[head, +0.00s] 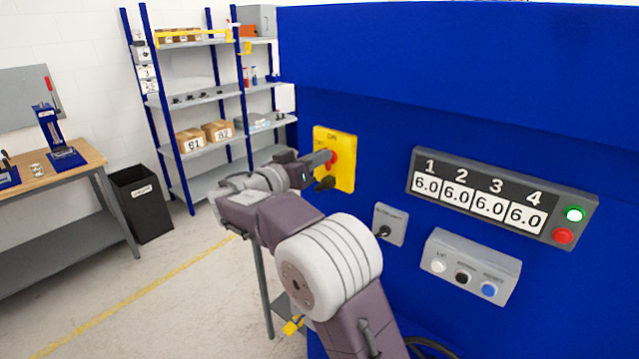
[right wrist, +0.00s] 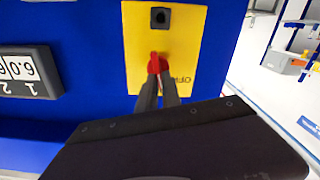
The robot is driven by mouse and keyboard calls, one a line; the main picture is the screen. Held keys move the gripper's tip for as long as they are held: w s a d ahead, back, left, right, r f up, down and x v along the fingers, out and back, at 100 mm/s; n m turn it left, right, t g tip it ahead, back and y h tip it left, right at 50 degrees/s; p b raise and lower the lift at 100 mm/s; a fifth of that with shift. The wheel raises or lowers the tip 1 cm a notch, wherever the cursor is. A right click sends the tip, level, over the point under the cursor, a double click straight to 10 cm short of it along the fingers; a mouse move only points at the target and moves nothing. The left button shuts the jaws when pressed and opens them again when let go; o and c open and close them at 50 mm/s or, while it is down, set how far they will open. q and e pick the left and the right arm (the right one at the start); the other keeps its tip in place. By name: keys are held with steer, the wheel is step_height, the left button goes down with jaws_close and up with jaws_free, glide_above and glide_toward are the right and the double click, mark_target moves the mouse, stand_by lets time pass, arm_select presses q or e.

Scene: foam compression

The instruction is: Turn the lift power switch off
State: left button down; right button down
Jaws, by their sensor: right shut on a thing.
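The lift power switch is a red knob (head: 332,161) on a yellow plate (head: 345,175) fixed to the blue machine. The plate has ON at the top and a partly hidden OFF at its left. In the right wrist view the red knob (right wrist: 155,64) shows beyond the fingertips on the yellow plate (right wrist: 190,45), which looks upside down there. My right gripper (head: 322,158) is shut on the red knob; its dark fingers (right wrist: 158,88) meet the knob's near end. The knob's exact angle is hard to tell. My left gripper is not in view.
A black part (head: 325,184) sticks out low on the plate. To the right are a small grey key panel (head: 389,224), a display (head: 480,195) reading 6.0 four-wide, and a button box (head: 470,266). Shelves (head: 205,95), a black bin (head: 141,203) and a workbench (head: 50,180) stand left.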

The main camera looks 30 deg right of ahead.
steer(key=shift+f+n+b, duration=0.35)
steer(key=shift+n, duration=0.15)
steer(key=shift+w+r+n+b, duration=0.2)
steer(key=shift+n+b, duration=0.15)
steer(key=shift+n, duration=0.55)
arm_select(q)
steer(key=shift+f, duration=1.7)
arm_select(e)
steer(key=shift+w+a+f+n, duration=0.1)
steer(key=shift+f+n, duration=0.05)
steer(key=shift+n, duration=1.8)
steer(key=shift+w+a+f+n, duration=0.1)
steer(key=shift+n, duration=1.9)
steer(key=shift+w+f+n, duration=0.1)
steer(key=shift+f+n, duration=0.05)
steer(key=shift+n, duration=1.8)
steer(key=c, duration=1.5)
jaws_free()
steer(key=shift+f, duration=0.1)
